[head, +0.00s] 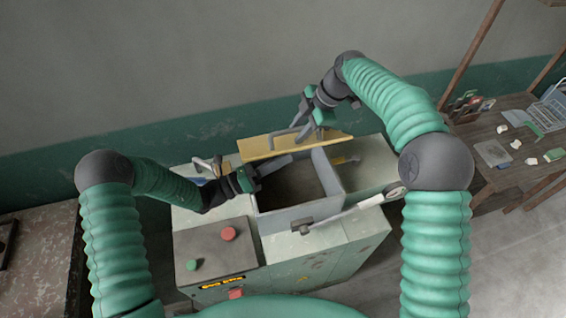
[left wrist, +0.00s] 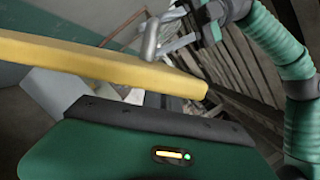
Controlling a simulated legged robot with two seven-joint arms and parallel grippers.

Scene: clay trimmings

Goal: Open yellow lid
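The yellow lid (head: 290,144) is raised at the back of the grey bin (head: 300,213), whose dark inside shows. In the left wrist view the lid (left wrist: 100,62) is a thick yellow slab seen nearly edge-on, with a grey bar handle (left wrist: 150,40) beyond it. My right gripper (head: 303,127) is at the lid's far side by the handle. Its metal fingers (left wrist: 182,42) are close to the handle, but I cannot tell whether they grip it. My left gripper (head: 275,165) is over the bin opening, just in front of the lid. Its finger opening is not clear.
The bin sits in a machine cabinet with a red button (head: 229,234) and a green button (head: 192,265). A white lever (head: 350,211) with a gauge (head: 395,192) is at the front right. A wooden table (head: 510,135) with tools stands at right. The wall is close behind.

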